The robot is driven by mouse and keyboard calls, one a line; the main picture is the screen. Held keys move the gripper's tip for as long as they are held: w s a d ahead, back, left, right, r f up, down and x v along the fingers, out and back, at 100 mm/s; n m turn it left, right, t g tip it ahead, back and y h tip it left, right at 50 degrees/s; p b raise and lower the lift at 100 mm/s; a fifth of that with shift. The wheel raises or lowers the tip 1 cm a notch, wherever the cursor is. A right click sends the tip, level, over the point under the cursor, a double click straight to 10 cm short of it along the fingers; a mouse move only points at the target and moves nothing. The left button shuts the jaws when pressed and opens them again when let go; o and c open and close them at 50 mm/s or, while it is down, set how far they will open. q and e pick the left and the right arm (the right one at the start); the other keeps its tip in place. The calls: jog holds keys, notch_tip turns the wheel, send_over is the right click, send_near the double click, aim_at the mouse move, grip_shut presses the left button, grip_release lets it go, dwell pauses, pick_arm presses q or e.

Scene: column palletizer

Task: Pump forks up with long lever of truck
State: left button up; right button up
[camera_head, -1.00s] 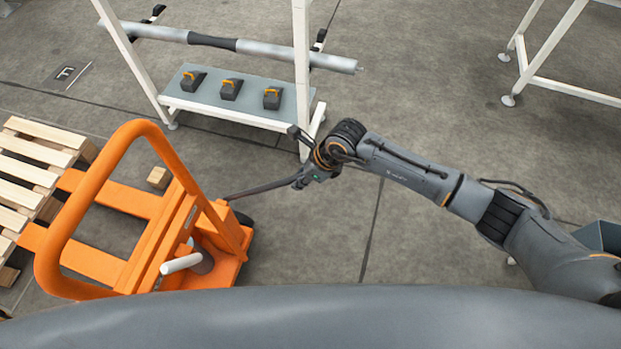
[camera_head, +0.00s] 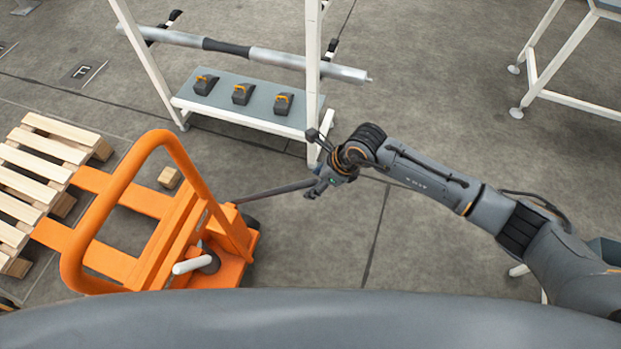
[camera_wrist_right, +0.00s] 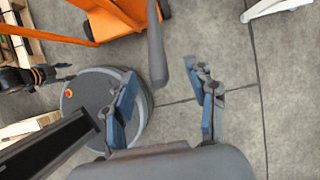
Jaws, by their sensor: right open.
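The orange truck (camera_head: 235,235) stands at the lower left in the head view, its forks reaching left to a wooden pallet. Its long dark grey lever (camera_head: 275,190) sticks out to the right. My right gripper (camera_head: 313,188) is at the lever's free end. In the right wrist view the lever (camera_wrist_right: 157,45) comes down from the top, and its end lies between the spread blue fingers of my right gripper (camera_wrist_right: 165,78). A gap shows on both sides; contact is not visible. My left gripper (camera_wrist_right: 60,73) seems to show at the left of that view, too small to read.
A white-framed rack (camera_head: 250,119) with several black-and-orange items stands behind the lever. The wooden pallet (camera_head: 45,165) is at the left, with a small wooden block (camera_head: 170,178) near it. A white frame (camera_head: 570,95) stands at the upper right. Floor between is clear.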

jog(key=p+v, duration=0.4)
jog(key=v, duration=0.3)
jog(key=shift+r+p, duration=0.3)
jog(key=shift+p, duration=0.1)
jog(key=shift+d, duration=0.15)
